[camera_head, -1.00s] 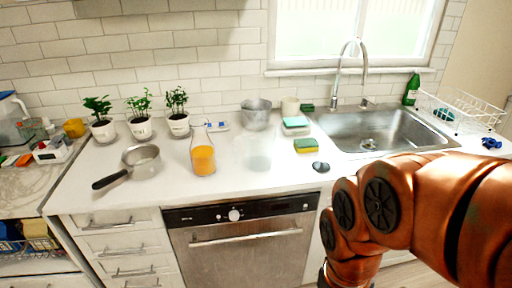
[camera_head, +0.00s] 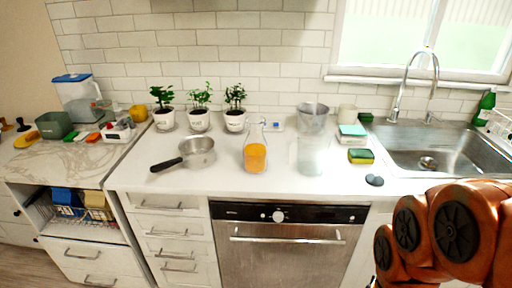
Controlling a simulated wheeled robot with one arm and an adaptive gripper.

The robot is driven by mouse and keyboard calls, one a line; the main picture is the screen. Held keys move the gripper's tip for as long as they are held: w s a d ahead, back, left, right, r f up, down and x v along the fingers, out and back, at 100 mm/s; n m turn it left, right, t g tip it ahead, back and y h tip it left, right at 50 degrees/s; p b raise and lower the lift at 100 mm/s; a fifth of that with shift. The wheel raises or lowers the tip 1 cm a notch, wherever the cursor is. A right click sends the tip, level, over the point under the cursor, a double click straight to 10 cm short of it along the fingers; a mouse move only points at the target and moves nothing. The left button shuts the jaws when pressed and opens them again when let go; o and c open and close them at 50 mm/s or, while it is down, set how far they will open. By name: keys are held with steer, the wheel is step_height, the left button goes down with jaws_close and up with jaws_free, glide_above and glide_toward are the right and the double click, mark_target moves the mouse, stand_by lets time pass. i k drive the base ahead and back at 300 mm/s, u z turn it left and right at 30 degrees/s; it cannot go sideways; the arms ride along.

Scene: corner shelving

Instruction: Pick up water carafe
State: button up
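A clear glass carafe (camera_head: 255,157) with a narrow neck and orange contents in its lower part stands upright on the white counter, left of the picture's middle. A faint, clear glass vessel (camera_head: 313,156) stands to its right. A clear pitcher (camera_head: 82,104) with a blue lid stands on the far left counter. I cannot tell for certain which of these is the water carafe. My orange arm shows at the lower right, well apart from all three. My gripper is out of view.
A dark-handled pan (camera_head: 200,152) sits left of the orange-filled carafe, and several potted plants (camera_head: 198,119) stand behind. A metal pot (camera_head: 312,118), sponges (camera_head: 361,156) and the sink (camera_head: 430,150) lie to the right. The counter front (camera_head: 240,184) is largely clear.

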mark_target(255, 147)
steer(key=z, duration=2.2)
steer(key=k, duration=1.6)
steer(key=u, duration=2.3)
steer(key=i, duration=1)
steer(key=u, duration=0.05)
